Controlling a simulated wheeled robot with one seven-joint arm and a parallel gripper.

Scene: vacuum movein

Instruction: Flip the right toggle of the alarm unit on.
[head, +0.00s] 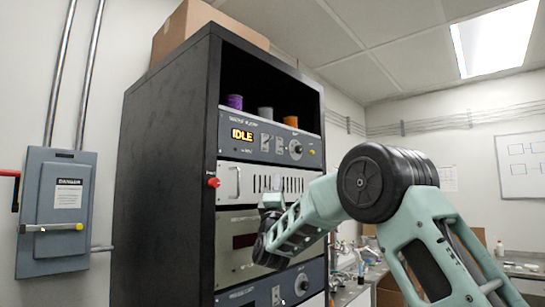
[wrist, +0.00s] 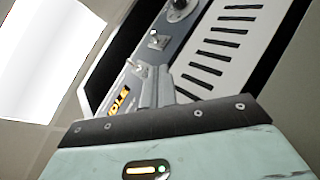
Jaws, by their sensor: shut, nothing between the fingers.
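A grey-blue rack unit with a lit amber "IDLE" display (head: 242,134) sits in the upper part of the black rack; its label is too small to read surely. Right of the display are a left toggle (head: 266,141) and a right toggle (head: 280,144), then a knob. In the wrist view the left toggle (wrist: 138,68) is close to my fingertips, and the right toggle (wrist: 157,40) lies just beyond them. I cannot tell contact or the levers' positions. My gripper (head: 272,186) is shut and empty, below the toggles in the head view; it also shows in the wrist view (wrist: 160,75).
A white slotted panel (head: 238,182) lies directly below the unit. A red knob (head: 214,183) sticks out at the rack's left edge. Another unit with a knob (head: 301,283) is lower down. Small spools (head: 265,113) stand on the shelf above.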

